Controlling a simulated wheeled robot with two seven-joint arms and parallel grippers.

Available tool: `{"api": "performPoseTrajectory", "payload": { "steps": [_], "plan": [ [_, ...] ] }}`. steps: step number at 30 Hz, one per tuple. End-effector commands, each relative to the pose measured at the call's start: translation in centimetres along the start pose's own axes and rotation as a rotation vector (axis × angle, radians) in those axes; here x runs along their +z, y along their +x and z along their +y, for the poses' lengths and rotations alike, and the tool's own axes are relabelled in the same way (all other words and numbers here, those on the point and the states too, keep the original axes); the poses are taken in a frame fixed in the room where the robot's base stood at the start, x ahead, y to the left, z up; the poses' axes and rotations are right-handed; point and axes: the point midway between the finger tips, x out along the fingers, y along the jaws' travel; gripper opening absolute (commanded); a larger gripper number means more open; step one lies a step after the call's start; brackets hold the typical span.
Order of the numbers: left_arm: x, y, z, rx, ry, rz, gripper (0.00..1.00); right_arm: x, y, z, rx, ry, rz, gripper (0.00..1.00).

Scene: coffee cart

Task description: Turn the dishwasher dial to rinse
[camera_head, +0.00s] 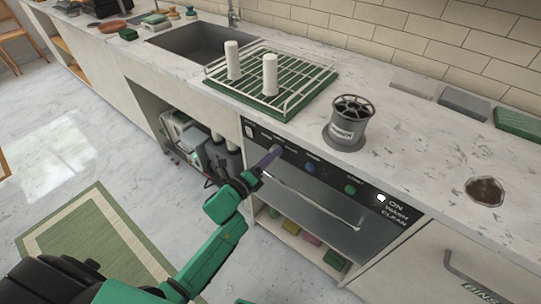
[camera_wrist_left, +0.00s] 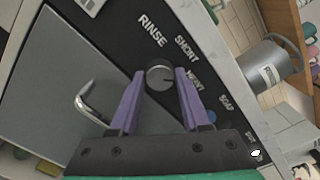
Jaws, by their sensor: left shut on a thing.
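The dishwasher (camera_head: 330,200) is under the counter, with a dark control panel along its top. Its dial (camera_wrist_left: 160,75) is a dark round knob, seen nearly face-on in the left wrist view, with the labels RINSE (camera_wrist_left: 152,31), SHORT and HEAVY around its upper and right side. I cannot tell for sure where its mark points. My left gripper (camera_head: 276,151) reaches the left part of the panel and hides the dial in the head view. In the left wrist view the purple fingers (camera_wrist_left: 160,78) are shut on the dial, one on each side. My right gripper is not in view.
The dishwasher handle (camera_head: 318,205) runs below the panel, close to the left gripper. Blue (camera_head: 312,167) and green (camera_head: 350,189) buttons are further right. A grey canister (camera_head: 346,130) and a green rack (camera_head: 285,85) with white cylinders stand on the counter above.

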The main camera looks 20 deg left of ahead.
Motion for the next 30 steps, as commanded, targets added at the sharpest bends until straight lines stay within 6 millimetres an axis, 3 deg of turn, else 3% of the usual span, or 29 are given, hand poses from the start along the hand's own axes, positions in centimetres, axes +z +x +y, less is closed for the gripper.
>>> {"api": "performPoseTrajectory", "payload": {
  "steps": [30],
  "plan": [
    [0.1, 0.0, 0.0, 0.003, -0.957, -0.001, 0.0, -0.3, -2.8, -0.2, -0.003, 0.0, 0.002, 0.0]
  ]
}}
